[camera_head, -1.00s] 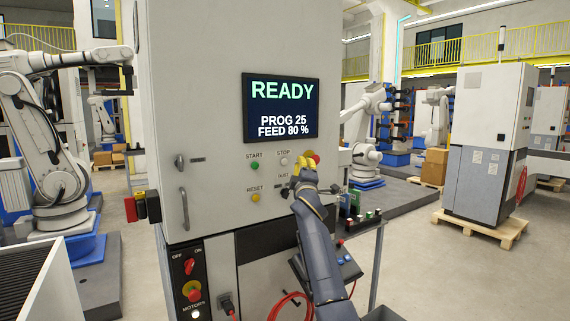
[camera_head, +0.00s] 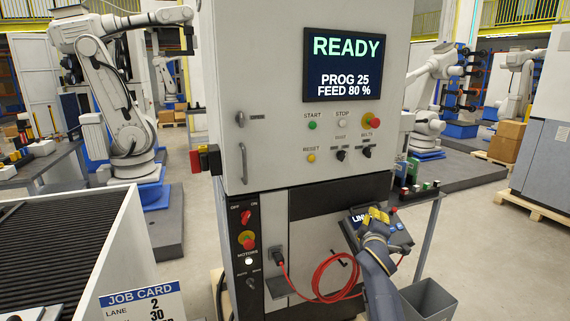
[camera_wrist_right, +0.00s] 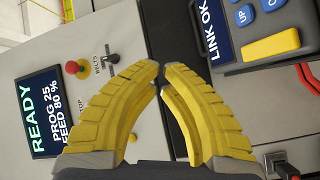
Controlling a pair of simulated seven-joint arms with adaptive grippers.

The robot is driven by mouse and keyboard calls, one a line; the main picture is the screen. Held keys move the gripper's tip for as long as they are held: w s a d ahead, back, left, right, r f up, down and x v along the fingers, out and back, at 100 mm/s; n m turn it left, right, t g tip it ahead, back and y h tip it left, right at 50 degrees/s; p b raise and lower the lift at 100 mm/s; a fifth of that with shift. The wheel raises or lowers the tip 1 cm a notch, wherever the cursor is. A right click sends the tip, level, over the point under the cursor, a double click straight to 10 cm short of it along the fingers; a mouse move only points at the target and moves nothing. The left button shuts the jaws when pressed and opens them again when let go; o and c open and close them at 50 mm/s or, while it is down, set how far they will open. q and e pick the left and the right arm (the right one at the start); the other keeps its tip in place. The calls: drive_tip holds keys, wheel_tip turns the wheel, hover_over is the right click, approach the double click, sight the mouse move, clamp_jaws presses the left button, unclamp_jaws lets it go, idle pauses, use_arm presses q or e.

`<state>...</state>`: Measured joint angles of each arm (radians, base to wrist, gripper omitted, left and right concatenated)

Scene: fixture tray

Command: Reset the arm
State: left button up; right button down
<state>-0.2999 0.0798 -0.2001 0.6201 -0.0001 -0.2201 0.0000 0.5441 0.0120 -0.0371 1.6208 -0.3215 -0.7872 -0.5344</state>
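My right gripper (camera_head: 376,216) is in front of the teach pendant (camera_head: 398,238) on the cabinet's side shelf, below the control panel. In the right wrist view, its yellow fingers (camera_wrist_right: 160,78) nearly meet at the tips, with nothing held between them. That view also shows the pendant (camera_wrist_right: 262,14) at the upper right, reading "LINK OK". In the head view the cabinet screen (camera_head: 345,65) reads READY, PROG 25, FEED 80 %. The yellow RESET button (camera_head: 311,158) sits below the green START button (camera_head: 312,125). My left gripper is out of view.
A red emergency button (camera_head: 372,120) and two black selector knobs (camera_head: 366,152) are on the panel. A red cable (camera_head: 325,285) loops below. A grey bin (camera_head: 428,298) stands at lower right. A job card (camera_head: 143,303) and ribbed conveyor (camera_head: 60,245) are at left.

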drive_tip(key=s+d+f+m+g, duration=0.2)
drive_tip(key=s+f+g, duration=0.3)
drive_tip(key=s+f, duration=1.85)
drive_tip(key=s+f+m+g, duration=0.1)
drive_tip(key=s+f+g, duration=0.15)
drive_tip(key=s, duration=1.25)
drive_tip(key=s+f+g, duration=0.2)
drive_tip(key=s+g, duration=0.1)
drive_tip(key=s, duration=1.2)
drive_tip(key=s+a+f+g+y, duration=0.1)
drive_tip(key=a+f, duration=0.1)
drive_tip(key=f, duration=0.9)
drive_tip(key=s+a+f+g+y, duration=0.1)
drive_tip(key=a+f+y, duration=0.1)
drive_tip(key=f, duration=0.8)
drive_tip(key=s+a+f+y, duration=0.1)
drive_tip(key=a+f, duration=0.1)
drive_tip(key=f, duration=0.9)
drive_tip(key=s+f+m+g+y, duration=0.1)
drive_tip(key=s+f+m+g, duration=0.2)
drive_tip(key=s+f, duration=1.6)
drive_tip(key=shift+s+f+m, duration=0.3)
drive_tip(key=shift+s+f, duration=0.05)
drive_tip(key=shift+s, duration=0.8)
